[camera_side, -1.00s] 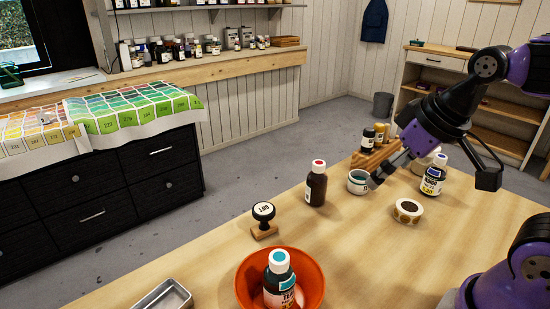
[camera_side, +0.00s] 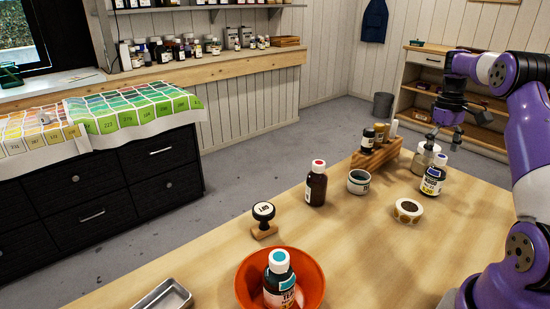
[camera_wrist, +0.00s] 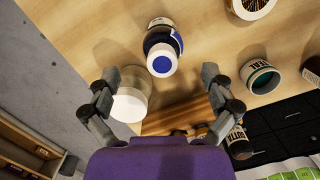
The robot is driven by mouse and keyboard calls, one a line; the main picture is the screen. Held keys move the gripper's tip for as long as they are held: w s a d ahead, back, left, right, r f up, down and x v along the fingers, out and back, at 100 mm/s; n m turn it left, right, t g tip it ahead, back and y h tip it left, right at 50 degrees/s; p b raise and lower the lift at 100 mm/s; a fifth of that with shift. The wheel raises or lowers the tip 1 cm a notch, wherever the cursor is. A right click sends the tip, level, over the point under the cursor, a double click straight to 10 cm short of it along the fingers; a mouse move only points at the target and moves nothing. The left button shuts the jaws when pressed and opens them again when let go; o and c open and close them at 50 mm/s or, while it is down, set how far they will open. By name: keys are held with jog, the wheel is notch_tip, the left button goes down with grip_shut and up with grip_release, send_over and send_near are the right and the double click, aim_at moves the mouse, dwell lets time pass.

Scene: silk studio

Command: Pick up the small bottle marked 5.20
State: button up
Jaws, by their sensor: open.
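The small bottle (camera_side: 432,180) has a white cap with a blue top, a dark body and a label with a yellow strip, whose small print appears to read 5.20. It stands upright on the right of the table in the side view. In the wrist view the bottle (camera_wrist: 161,55) shows cap-up, ahead of and between the fingertips. My gripper (camera_side: 436,137) is above and behind it in the side view. In the wrist view my gripper (camera_wrist: 160,74) is open with nothing between its fingers.
A pale-lidded jar (camera_wrist: 130,103) stands close beside the bottle, partly below the left finger. A wooden rack (camera_side: 378,155) holds small bottles. A tape roll (camera_side: 408,210), a teal pot (camera_side: 358,182) and a red-capped bottle (camera_side: 316,185) stand nearby. The table's front right is clear.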

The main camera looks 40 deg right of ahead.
aim_at(437, 172)
jog(key=shift+s+a+f, duration=0.15)
jog(key=shift+f, duration=1.45)
jog(key=shift+s+a+f, duration=0.1)
jog(key=shift+s+f, duration=0.05)
jog(key=shift+f, duration=1.4)
jog(key=c, duration=1.3)
